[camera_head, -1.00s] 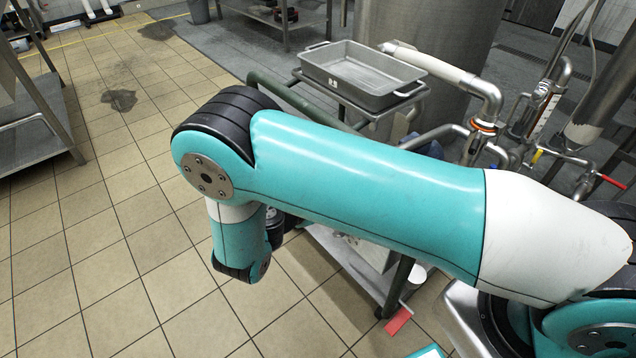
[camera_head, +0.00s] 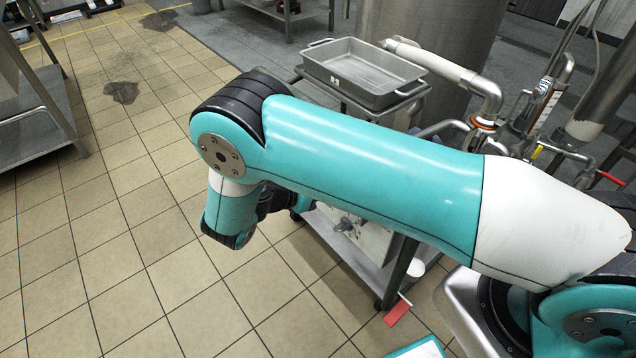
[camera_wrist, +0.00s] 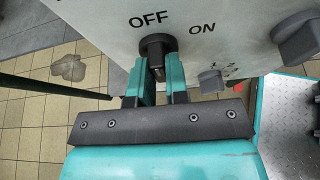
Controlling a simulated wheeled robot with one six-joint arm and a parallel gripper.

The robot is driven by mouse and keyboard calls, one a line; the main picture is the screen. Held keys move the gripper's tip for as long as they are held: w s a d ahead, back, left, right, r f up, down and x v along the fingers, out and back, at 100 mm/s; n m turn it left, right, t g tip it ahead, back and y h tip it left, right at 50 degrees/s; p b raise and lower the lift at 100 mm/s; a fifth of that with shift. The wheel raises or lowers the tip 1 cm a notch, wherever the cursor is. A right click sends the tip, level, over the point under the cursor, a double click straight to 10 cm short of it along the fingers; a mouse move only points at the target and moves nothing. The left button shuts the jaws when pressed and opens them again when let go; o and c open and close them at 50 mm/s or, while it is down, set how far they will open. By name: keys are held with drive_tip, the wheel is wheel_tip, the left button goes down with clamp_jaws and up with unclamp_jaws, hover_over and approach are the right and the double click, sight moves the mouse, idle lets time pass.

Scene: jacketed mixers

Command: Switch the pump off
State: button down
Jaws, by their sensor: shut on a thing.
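In the wrist view, a dark rotary knob (camera_wrist: 157,44) sits on a pale panel (camera_wrist: 218,22). The printed OFF label is just above the knob, and ON is to its upper right. My gripper (camera_wrist: 161,70) is shut on this knob, with one teal finger on each side. The knob's grip bar is partly hidden between the fingers, so its exact pointing is hard to tell. In the head view, the panel (camera_head: 352,229) shows partly below my arm on the wheeled cart; the knob and fingertips are hidden there.
A second, grey knob (camera_wrist: 298,38) and a smaller grey part (camera_wrist: 211,80) are on the panel's right. A metal tray (camera_head: 364,76) stands on the cart top. Pipes (camera_head: 470,85) and a steel vessel (camera_head: 430,35) are behind.

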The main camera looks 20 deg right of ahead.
drive_tip(key=shift+f, duration=0.1)
idle(0.5)
drive_tip(key=c, duration=1.1)
unclamp_jaws()
